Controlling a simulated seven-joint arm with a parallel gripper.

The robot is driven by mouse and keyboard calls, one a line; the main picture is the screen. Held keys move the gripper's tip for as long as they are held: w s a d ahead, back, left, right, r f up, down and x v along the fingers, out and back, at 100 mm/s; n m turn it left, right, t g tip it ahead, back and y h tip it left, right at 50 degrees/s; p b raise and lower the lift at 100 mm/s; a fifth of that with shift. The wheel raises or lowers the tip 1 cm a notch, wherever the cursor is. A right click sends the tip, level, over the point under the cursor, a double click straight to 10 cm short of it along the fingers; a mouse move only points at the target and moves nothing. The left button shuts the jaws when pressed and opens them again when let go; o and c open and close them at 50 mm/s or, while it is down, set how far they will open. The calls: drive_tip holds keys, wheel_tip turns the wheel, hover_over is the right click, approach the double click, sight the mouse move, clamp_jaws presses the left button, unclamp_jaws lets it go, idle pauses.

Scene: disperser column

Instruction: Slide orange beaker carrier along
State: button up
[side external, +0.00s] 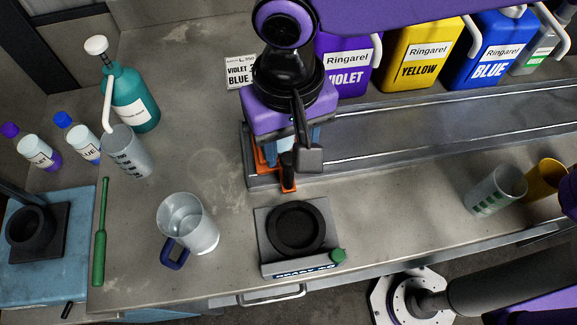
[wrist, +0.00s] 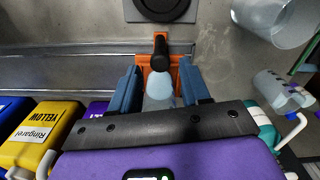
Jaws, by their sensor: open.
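The orange beaker carrier (side external: 289,186) sits at the left end of a grey rail track (side external: 400,128), mostly hidden under my gripper in the side view. In the wrist view the orange carrier (wrist: 146,59) shows with an upright black handle (wrist: 160,50) at its front. A pale, rounded vessel (wrist: 159,86) appears in the carrier, partly hidden by my gripper. My gripper (wrist: 164,84) is open, with one blue finger on each side of the vessel and close to the carrier. I cannot tell whether the fingers touch anything.
A scale-like stand (side external: 268,252) with a black ring is in front of the carrier. A clear jug (side external: 190,225) and a teal pump bottle (side external: 133,98) stand to the left. Violet, yellow (side external: 420,55) and blue (side external: 495,50) canisters line the back. The track to the right is clear.

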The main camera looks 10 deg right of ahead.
sight(289, 172)
wheel_tip(289, 172, down, 9)
drive_tip(key=shift+r, duration=0.2)
idle(0.3)
clamp_jaws()
